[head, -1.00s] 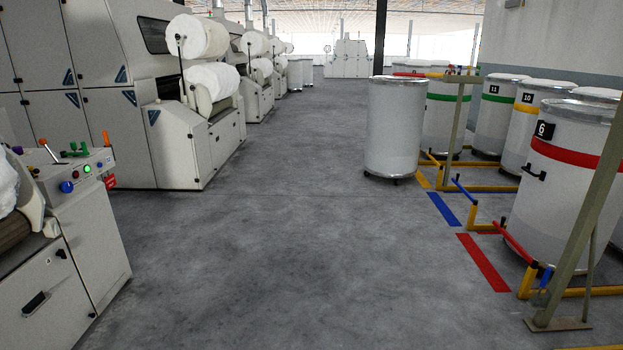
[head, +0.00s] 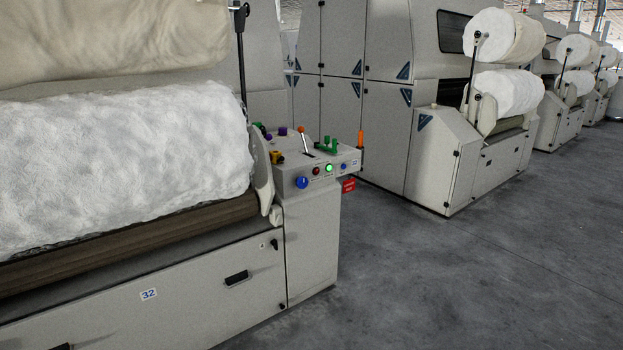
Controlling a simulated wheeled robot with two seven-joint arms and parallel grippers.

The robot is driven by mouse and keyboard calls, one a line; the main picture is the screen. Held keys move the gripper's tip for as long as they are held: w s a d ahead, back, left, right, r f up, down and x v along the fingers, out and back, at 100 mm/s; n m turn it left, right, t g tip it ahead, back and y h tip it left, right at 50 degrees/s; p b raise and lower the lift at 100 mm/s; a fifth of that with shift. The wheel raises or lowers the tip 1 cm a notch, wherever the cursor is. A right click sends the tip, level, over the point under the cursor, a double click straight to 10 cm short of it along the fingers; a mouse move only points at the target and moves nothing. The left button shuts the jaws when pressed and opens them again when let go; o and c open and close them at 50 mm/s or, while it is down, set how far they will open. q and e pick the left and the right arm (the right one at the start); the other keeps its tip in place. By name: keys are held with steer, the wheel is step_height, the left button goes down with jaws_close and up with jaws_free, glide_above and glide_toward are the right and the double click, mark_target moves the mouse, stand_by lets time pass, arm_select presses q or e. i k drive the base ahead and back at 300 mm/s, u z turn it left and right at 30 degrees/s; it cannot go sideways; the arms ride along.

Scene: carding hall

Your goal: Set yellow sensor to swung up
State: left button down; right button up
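A small yellow part (head: 277,157), which may be the yellow sensor, sits at the left side of the control console top (head: 310,163) on the near machine, beside the white roll. It is too small to tell whether it is swung up or down. Neither of my grippers is in view.
The near machine, labelled 32 (head: 149,294), carries a large white fibre roll (head: 120,160). Grey floor (head: 430,285) is clear at right.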

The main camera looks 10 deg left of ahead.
mark_target(275, 157)
steer(key=u, duration=0.2)
steer(key=i, duration=0.75)
steer(key=z, duration=1.2)
steer(key=i, duration=0.9)
steer(key=u, duration=0.4)
steer(key=i, duration=0.85)
steer(key=u, duration=0.95)
